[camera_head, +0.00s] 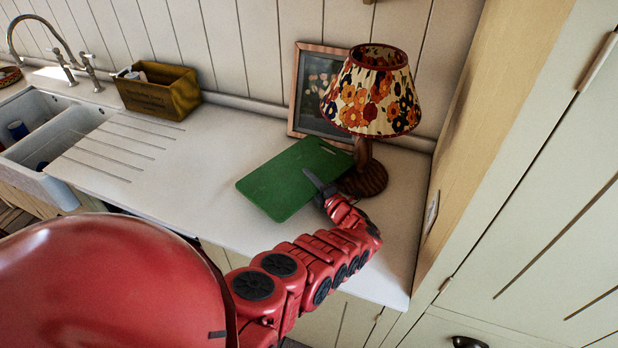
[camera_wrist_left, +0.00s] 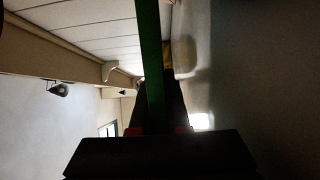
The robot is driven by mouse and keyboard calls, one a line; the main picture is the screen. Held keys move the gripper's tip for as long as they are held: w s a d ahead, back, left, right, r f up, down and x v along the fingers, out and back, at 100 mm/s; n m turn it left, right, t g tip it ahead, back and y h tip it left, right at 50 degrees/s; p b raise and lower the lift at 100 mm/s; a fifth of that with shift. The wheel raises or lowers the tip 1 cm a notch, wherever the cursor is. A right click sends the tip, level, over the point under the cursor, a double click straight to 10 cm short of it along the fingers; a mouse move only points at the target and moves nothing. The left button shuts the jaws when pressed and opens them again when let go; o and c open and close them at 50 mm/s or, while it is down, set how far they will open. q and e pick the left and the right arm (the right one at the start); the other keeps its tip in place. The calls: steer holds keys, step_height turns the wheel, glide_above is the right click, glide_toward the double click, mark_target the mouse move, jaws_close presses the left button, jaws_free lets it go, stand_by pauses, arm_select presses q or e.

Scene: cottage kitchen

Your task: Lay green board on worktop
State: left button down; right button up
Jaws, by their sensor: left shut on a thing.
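The green board (camera_head: 276,184) is level or nearly so over the white worktop (camera_head: 205,168), with its handle slot at the far right. I cannot tell if its underside touches the worktop. My left gripper (camera_head: 314,182) is shut on the board's right edge, with one dark finger showing above it. In the left wrist view the board (camera_wrist_left: 151,50) is a thin green strip seen edge-on, running out from between the dark fingers (camera_wrist_left: 155,108). My right gripper is not in view.
A flowered lamp (camera_head: 372,97) on a wooden base (camera_head: 364,180) stands close to the board's right end. A framed picture (camera_head: 305,92) leans on the wall behind. A wooden box (camera_head: 158,92) and sink (camera_head: 45,130) are at left. The worktop left of the board is clear.

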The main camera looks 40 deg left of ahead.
arm_select(q)
steer(key=shift+f+b, duration=0.3)
steer(key=shift+b, duration=0.05)
steer(key=c, duration=0.9)
jaws_free()
steer(key=shift+r+p, duration=0.55)
steer(key=shift+p, duration=0.05)
steer(key=p+v, duration=0.1)
steer(key=v, duration=1.1)
steer(key=shift+f, duration=0.15)
